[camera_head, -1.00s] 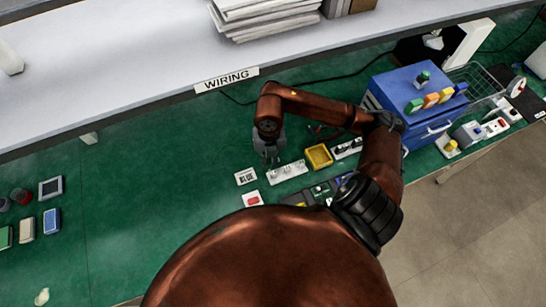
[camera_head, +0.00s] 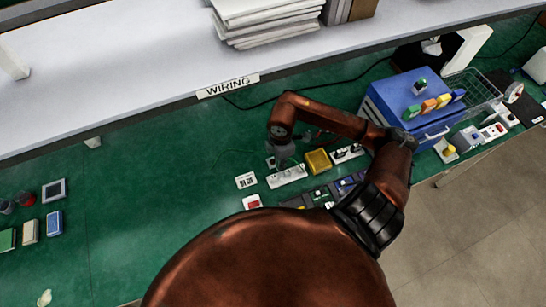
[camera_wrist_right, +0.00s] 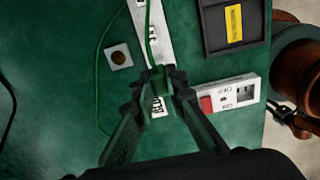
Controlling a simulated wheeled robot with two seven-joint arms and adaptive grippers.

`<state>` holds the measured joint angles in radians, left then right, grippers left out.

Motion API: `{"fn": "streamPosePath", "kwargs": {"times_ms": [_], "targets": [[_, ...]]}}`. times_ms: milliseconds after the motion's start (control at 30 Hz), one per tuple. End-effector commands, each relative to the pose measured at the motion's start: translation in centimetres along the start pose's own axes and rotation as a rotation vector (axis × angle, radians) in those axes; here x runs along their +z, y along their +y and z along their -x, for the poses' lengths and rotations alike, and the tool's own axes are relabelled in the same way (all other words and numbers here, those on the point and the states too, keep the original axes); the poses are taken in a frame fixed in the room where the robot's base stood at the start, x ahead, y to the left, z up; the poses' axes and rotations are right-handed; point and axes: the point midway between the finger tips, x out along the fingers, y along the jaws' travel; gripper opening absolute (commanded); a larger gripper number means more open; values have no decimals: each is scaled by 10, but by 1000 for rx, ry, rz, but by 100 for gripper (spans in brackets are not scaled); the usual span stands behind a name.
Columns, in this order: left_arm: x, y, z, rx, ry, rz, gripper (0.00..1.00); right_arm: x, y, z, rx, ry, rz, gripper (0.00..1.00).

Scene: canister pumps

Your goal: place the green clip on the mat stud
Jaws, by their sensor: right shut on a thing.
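My right gripper (camera_head: 283,152) is low over the green bench in the head view. In the right wrist view its fingers (camera_wrist_right: 160,78) are shut on a small green piece, which I take as the green clip (camera_wrist_right: 157,80). A thin green cord runs up from it. The clip is mostly covered by the fingertips. The plate also shows in the head view (camera_head: 271,162), just left of the gripper. My left gripper is not in view.
A white socket strip (camera_head: 287,175) lies just below the gripper. A yellow bin (camera_head: 317,161) stands to its right. A blue drawer box (camera_head: 385,103) is further right. A strip with a red switch (camera_wrist_right: 230,95) lies right of the fingers. The bench left of the gripper is mostly clear.

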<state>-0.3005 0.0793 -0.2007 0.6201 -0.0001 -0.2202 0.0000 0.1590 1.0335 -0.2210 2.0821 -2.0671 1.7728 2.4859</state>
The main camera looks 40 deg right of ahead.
Motion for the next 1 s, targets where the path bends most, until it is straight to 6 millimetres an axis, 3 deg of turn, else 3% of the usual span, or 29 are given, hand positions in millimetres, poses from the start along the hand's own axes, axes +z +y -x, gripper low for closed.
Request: {"fn": "streamPosePath", "kwargs": {"times_ms": [167, 400, 700, 900, 1000], "targets": [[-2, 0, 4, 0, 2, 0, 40, 4, 43, -18, -1, 1, -3, 0], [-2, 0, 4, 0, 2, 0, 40, 6, 75, -60, -2, 1, 1, 0], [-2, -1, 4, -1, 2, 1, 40, 8, 90, -78, 0, 1, 2, 0], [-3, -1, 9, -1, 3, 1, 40, 7, 89, -104, -1, 2, 2, 0], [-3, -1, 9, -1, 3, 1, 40, 8, 90, -108, 1, 0, 4, 0]]}}
